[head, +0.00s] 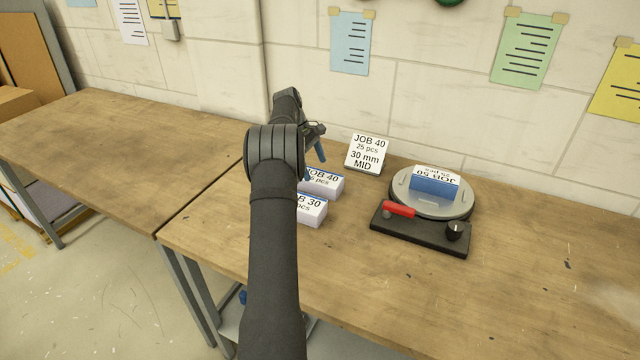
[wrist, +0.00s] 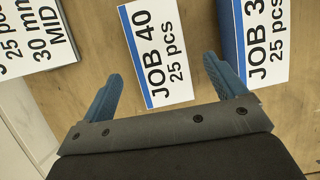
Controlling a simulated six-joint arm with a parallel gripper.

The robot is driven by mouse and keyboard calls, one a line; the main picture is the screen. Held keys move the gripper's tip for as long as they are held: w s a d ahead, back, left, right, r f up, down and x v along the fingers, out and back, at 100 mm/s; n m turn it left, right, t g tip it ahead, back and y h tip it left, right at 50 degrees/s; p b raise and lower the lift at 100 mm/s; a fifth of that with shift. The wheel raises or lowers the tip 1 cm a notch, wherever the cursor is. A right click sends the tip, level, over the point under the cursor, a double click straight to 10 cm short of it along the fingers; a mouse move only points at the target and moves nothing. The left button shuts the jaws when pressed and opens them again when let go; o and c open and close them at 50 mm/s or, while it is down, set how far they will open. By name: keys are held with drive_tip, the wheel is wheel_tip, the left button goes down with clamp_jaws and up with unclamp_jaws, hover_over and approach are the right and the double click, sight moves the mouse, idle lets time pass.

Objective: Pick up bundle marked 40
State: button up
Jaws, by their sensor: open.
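The bundle marked JOB 40, 25 pcs (head: 326,182) is a white block with a blue edge on the wooden bench, partly hidden by my arm in the head view. In the wrist view its label (wrist: 155,50) lies ahead of my gripper (wrist: 160,85), between the lines of the two blue fingers. My gripper is open, with nothing between its fingers. The bundle marked JOB 30 (head: 312,210) lies just in front of it in the head view. In the wrist view, the JOB 30 bundle (wrist: 265,40) is to the right, close to the right finger.
A card (head: 367,153) reading JOB 40, 25 pcs, 30 mm, MID stands behind the bundles. A JOB 50 bundle (head: 436,186) sits on a round grey plate (head: 460,206) to the right. A black base with a red handle (head: 399,208) is in front.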

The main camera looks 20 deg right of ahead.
sight(319, 176)
drive_tip(key=shift+x, duration=3.15)
drive_tip(key=shift+r, duration=0.1)
drive_tip(key=c, duration=1.3)
